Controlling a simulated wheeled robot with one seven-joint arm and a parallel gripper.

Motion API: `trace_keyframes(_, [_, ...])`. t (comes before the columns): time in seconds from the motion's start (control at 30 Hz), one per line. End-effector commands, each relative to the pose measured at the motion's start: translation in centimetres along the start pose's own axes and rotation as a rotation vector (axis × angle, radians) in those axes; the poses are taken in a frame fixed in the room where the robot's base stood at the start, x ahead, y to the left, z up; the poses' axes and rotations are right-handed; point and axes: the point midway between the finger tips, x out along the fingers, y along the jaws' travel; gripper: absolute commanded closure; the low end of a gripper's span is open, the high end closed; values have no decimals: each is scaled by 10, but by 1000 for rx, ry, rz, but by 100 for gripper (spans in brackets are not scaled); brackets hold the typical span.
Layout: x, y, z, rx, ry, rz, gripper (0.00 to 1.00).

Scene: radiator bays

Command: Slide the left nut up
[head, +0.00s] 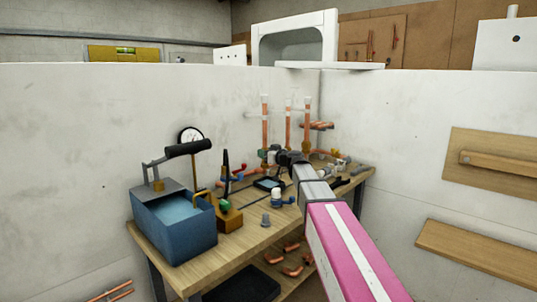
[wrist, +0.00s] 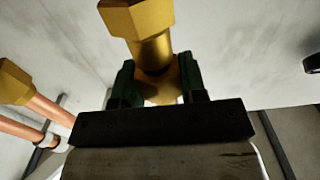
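My gripper (wrist: 160,80) has its two dark green fingers on either side of a brass nut (wrist: 162,94). The nut fills the gap between the fingers, and they look closed on it. Above it in the wrist view is a large brass hex fitting (wrist: 138,17) with a round brass neck. A second brass hex nut (wrist: 14,83) is at the left edge, by copper pipes (wrist: 45,110). In the head view my gripper (head: 283,157) is at the back of the bench by the upright copper pipes (head: 265,122). My arm hides part of the work there; I cannot tell the nuts apart in that view.
The wooden bench (head: 190,267) carries a blue tank (head: 175,228) with a pump handle, a small wooden block (head: 229,220) and several loose fittings. White walls (head: 90,150) stand behind and at the right. A wooden board (head: 480,252) is on the right wall.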

Motion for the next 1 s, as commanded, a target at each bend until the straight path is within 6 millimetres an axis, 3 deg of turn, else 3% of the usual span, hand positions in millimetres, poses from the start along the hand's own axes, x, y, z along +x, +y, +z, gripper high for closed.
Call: trace_keyframes(1.0, [0,0,-44,-1,1,-1,79])
